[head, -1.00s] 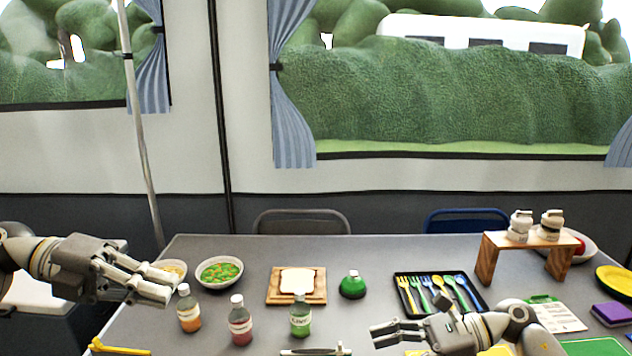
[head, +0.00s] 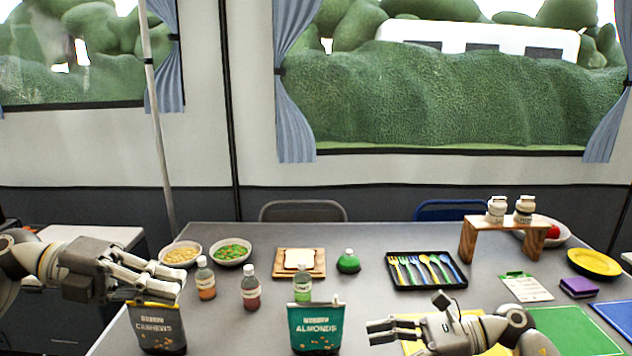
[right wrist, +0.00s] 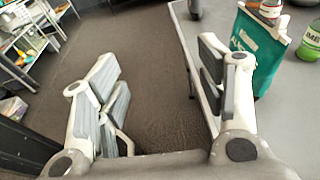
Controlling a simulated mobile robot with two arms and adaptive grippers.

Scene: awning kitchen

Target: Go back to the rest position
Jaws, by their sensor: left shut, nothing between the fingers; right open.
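My right gripper (head: 378,332) is low in the head view, over the near part of the table. In the right wrist view the right gripper (right wrist: 160,95) is open, its fingers wide apart with only dark floor between them. The green almonds bag (head: 314,328) stands between the two grippers; it also shows in the right wrist view (right wrist: 258,48), beyond the right finger.
The grey table (head: 365,300) holds several bottles, two bowls (head: 232,252), bread on a board (head: 298,264), a cutlery tray (head: 427,271) and a wooden stand (head: 506,232). Two chairs stand behind it. Open floor (right wrist: 150,60) shows beside the table in the right wrist view.

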